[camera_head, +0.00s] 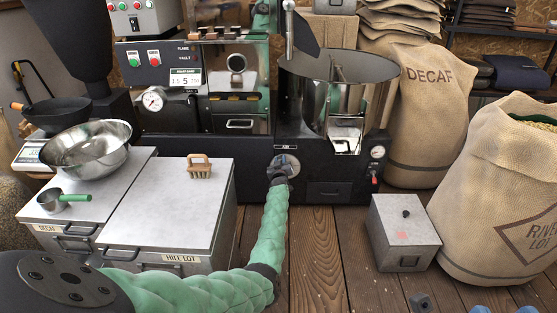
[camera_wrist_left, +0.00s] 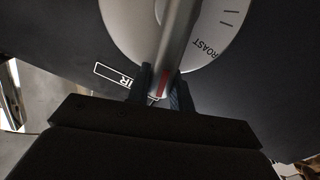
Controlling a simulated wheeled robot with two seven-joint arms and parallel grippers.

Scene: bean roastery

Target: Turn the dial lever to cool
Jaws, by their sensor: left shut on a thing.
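The air dial (camera_head: 292,162) is a round pale plate on the black front of the roaster, partly hidden by my left gripper (camera_head: 279,170). In the left wrist view the dial plate (camera_wrist_left: 218,25) shows the word ROAST and tick marks at its right side. The grey metal dial lever (camera_wrist_left: 180,40) crosses the plate, tilted slightly, with a red mark near its lower end. My left gripper (camera_wrist_left: 162,82) is shut on that lower end, one dark finger on each side. The word COOL is not visible. My right gripper is not in view.
A steel-lidded bin marked HILL LOT (camera_head: 165,205) stands left of my left arm, with a brush (camera_head: 200,168) on it. A grey metal box (camera_head: 403,232) sits on the floor at right, before the sacks (camera_head: 425,115). The cooling pan (camera_head: 340,72) is above the dial.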

